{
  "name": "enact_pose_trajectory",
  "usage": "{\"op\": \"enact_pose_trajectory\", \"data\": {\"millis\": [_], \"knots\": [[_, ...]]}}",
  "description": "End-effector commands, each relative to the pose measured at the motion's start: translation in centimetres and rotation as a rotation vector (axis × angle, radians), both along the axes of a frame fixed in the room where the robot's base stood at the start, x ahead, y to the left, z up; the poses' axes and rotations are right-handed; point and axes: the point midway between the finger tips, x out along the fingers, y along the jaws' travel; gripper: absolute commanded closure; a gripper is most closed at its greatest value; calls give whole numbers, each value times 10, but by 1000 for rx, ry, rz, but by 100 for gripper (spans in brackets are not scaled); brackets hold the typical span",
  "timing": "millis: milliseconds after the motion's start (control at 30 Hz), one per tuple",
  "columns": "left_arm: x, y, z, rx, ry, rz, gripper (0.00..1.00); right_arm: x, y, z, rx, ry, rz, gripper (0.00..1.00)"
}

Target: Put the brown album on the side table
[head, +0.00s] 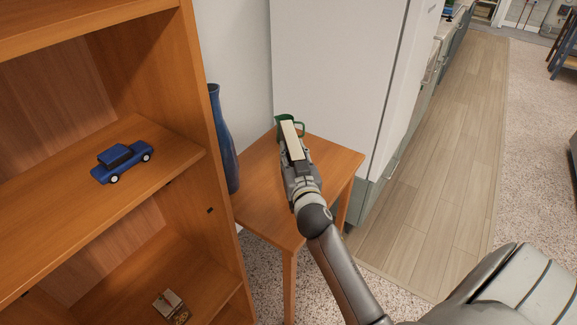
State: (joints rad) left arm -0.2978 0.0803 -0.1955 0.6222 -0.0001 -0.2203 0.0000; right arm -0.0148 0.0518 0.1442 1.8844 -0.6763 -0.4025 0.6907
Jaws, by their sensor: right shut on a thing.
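The side table (332,160) is a small orange-brown wooden table right of the shelf unit. My right gripper (299,165) is over its top, shut on a slim thing with a cream edge (291,141). I take this for the brown album held on edge; its brown cover hardly shows. Whether it touches the table top cannot be told. My left gripper is not in view.
A blue vase (223,140) stands between the table and the wooden shelf unit (213,110). A blue toy car (121,162) and a small trinket (170,305) sit on its shelves. A white cabinet (335,75) rises behind.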

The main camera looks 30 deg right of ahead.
Motion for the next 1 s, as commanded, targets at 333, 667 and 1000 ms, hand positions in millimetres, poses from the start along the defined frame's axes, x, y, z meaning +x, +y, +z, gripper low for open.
{"op": "enact_pose_trajectory", "data": {"millis": [333,667,1000], "knots": [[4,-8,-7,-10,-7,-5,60,19,2,-26,-1,-4,1,100],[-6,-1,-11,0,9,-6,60,18,2,-49,-1,-6,2,100],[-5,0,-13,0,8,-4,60,18,1,-54,1,0,1,59]]}}
